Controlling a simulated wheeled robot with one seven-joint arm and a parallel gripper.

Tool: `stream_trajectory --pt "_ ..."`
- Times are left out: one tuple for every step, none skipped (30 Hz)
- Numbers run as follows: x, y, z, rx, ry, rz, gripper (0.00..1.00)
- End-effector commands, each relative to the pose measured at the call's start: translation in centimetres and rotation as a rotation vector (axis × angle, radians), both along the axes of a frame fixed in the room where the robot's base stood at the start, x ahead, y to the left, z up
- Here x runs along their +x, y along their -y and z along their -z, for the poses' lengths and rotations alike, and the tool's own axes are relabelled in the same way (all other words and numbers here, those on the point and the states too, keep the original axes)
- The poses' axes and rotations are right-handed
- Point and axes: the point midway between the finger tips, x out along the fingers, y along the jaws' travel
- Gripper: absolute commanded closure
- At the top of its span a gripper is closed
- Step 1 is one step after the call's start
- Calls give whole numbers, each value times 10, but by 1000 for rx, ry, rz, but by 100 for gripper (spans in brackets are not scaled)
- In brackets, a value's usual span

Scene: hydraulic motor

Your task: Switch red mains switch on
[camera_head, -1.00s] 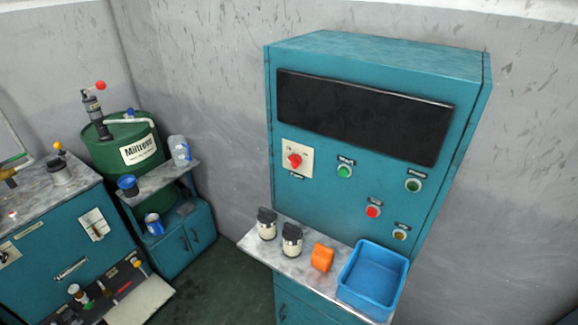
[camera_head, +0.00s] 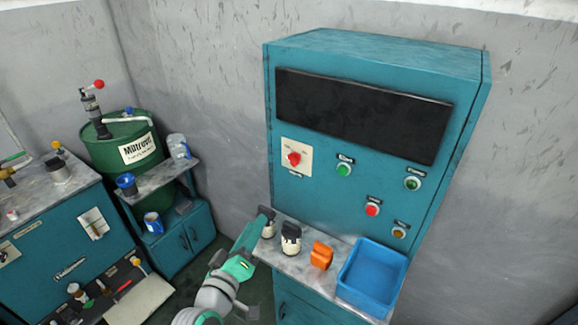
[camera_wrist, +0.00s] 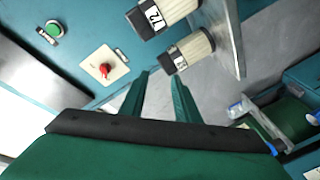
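The red mains switch (camera_head: 293,159) is a red knob on a cream plate, on the left of the teal cabinet's front. It also shows in the wrist view (camera_wrist: 104,70), up and left of my fingers. My gripper (camera_head: 257,226) is low in front of the cabinet, below the switch and by the left jar. In the wrist view my gripper (camera_wrist: 160,78) has two green fingers spread apart with nothing between them. It is not touching the switch. The knob is fully visible in both views.
A left jar (camera_head: 268,228), a second jar (camera_head: 290,240), an orange object (camera_head: 321,256) and a blue bin (camera_head: 372,272) stand on the ledge below the panel. A green button (camera_head: 344,169) is right of the switch. The space before the switch is clear.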

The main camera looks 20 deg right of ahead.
Motion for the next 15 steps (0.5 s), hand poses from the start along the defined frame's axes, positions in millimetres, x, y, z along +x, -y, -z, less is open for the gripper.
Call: stream_trajectory --pt "5 4 -23 -4 19 38 71" --pt "6 7 -34 -5 25 62 71" --pt "7 10 -48 -5 33 93 71" --pt "8 13 -58 -4 39 115 71" --pt "8 15 -67 -4 45 137 71" --pt "7 17 -78 -1 51 162 71" --pt "7 19 -86 1 56 181 71" --pt "6 21 -93 4 60 197 71" --pt "5 23 -101 8 64 218 71" --pt "4 25 -106 11 68 231 71" --pt "3 26 -110 14 70 243 71" --pt "2 28 -115 17 74 256 71" --pt "1 29 -118 18 75 263 71" --pt "1 30 -120 20 75 270 71" --pt "1 31 -122 21 76 276 71"
